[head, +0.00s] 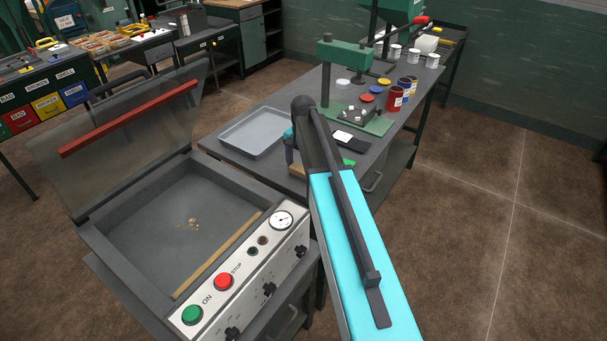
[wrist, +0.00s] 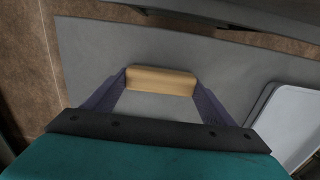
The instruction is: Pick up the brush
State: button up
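In the wrist view a tan wooden block (wrist: 161,81), which looks like the brush, lies across between the two finger ends of my gripper (wrist: 160,88). The fingers are spread wide, one at each end of the block. I cannot tell whether they touch or press on it. In the head view my gripper (head: 291,150) is low over the near part of the grey workbench, and a tan piece (head: 298,171) shows just below it. My arm hides the rest of the block there, and no bristles are visible.
A grey tray (head: 255,132) lies left of my gripper. A green press (head: 362,118), a dark flat device (head: 348,141) and paint cans (head: 396,98) stand farther back. A machine with its lid raised (head: 180,215) is at the near left.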

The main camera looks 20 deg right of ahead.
jog(key=c, duration=0.4)
jog(key=shift+c, duration=0.2)
jog(key=shift+r, duration=0.15)
jog(key=shift+r+b, duration=1.4)
jog(key=shift+r, duration=3.5)
jog(key=o, duration=0.3)
jog(key=shift+c, duration=0.7)
jog(key=shift+s+f, duration=0.1)
